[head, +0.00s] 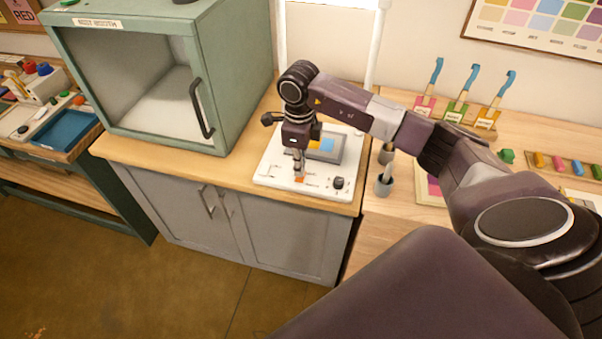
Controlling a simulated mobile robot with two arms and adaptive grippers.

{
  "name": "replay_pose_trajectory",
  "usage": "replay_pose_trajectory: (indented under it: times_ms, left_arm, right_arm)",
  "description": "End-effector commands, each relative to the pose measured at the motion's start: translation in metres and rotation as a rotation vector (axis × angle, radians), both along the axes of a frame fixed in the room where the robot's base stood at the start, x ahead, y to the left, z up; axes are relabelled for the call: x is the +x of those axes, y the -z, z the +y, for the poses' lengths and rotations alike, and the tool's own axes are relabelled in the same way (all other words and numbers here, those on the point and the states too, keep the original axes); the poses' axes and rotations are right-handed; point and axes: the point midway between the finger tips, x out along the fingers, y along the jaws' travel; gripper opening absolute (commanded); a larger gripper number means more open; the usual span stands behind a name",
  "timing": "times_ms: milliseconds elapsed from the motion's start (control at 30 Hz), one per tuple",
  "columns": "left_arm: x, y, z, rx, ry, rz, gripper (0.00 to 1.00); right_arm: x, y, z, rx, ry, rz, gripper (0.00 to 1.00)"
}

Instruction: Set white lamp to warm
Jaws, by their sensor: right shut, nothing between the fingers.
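The white lamp appears to be the white device with upright posts (376,45) rising out of the top of the view. Its flat white base (272,168) stands on the wooden counter and carries a grey screen-like panel with blue and yellow patches, a dark knob (337,183) at the front right and a small orange part (299,180) at the front. My right gripper (299,174) points down, shut and empty, right at the orange part. I cannot tell whether it touches it. The fingers hide some of the base. My left gripper is out of view.
A green cabinet (236,75) with a dark handle stands left of the base. A grey cup (383,187) with a tool is close on the right. Three blue-handled tools (470,82) stand further back right. My right arm crosses the right side.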

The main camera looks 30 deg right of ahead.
Motion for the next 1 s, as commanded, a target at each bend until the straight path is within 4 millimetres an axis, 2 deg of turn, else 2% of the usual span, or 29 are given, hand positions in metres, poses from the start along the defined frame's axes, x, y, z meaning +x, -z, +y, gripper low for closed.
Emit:
replay_pose_trajectory:
  times_ms: [1000]
  left_arm:
    - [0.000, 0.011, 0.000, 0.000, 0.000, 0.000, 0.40]
  right_arm:
    - [0.000, 0.013, 0.000, 0.000, 0.000, 0.000, 0.00]
